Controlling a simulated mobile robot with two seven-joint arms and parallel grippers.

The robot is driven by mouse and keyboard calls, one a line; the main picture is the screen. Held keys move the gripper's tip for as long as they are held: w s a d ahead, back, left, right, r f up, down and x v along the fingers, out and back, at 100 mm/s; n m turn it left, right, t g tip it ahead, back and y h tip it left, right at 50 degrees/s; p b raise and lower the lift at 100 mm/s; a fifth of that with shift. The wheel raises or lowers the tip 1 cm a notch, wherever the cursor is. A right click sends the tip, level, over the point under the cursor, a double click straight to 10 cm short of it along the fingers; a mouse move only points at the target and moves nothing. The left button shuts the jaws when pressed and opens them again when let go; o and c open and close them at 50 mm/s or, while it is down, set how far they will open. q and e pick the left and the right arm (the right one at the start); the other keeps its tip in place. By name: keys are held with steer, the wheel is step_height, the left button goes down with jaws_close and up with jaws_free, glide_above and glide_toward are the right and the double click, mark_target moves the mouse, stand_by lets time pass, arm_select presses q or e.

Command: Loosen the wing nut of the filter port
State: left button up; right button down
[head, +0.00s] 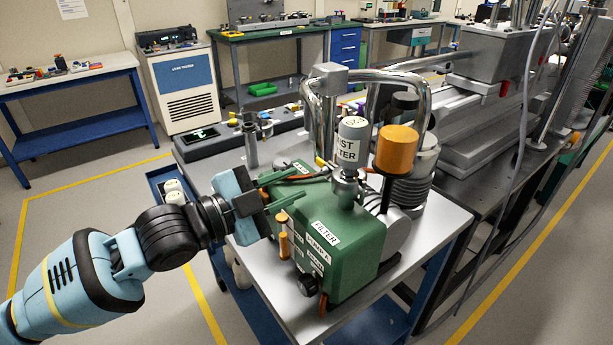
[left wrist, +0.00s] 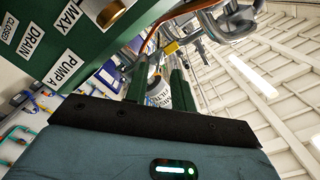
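The green pump (head: 345,262) stands on a grey cart top, with a FILTER label on its upper face. A white mist filter canister (head: 352,142) rises behind that label. My left gripper (head: 288,187) is at the pump's left end, its green fingers pointing over the pump's upper edge. In the left wrist view, the two fingers (left wrist: 158,72) are apart with a gap between them, and I see nothing clearly gripped. The pump's labelled face also shows in the left wrist view (left wrist: 125,45). I cannot make out the wing nut; the fingers may hide it. My right gripper is out of view.
An orange cap (head: 397,148) on a dark post and bent metal pipes (head: 318,110) stand close behind the pump. A brass knob (head: 283,238) sticks out of its front. A grey cylinder (head: 251,147) stands at the cart's back left.

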mark_target(315, 175)
arm_select(q)
steer(key=shift+x, duration=2.2)
jaws_close()
